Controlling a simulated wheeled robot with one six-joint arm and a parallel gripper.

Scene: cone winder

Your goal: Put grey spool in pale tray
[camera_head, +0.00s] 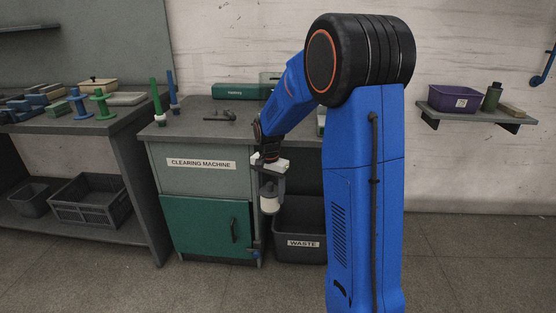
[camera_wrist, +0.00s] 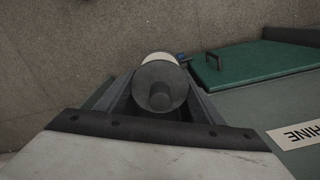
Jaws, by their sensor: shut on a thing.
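My gripper (camera_head: 271,186) is shut on a grey spool (camera_head: 269,203), which hangs below it in front of the clearing machine's bench. In the wrist view the spool (camera_wrist: 160,86) sits between the two fingers, its dark grey round end facing the camera and a whitish part showing behind. A flat, pale, tray-like piece (camera_head: 126,99) lies on the left bench. I cannot tell for sure whether it is the pale tray.
The clearing machine has a green door (camera_head: 208,228) with a handle. Green and blue spools (camera_head: 103,104) stand on the left bench. A wall shelf at right holds a purple bin (camera_head: 454,99).

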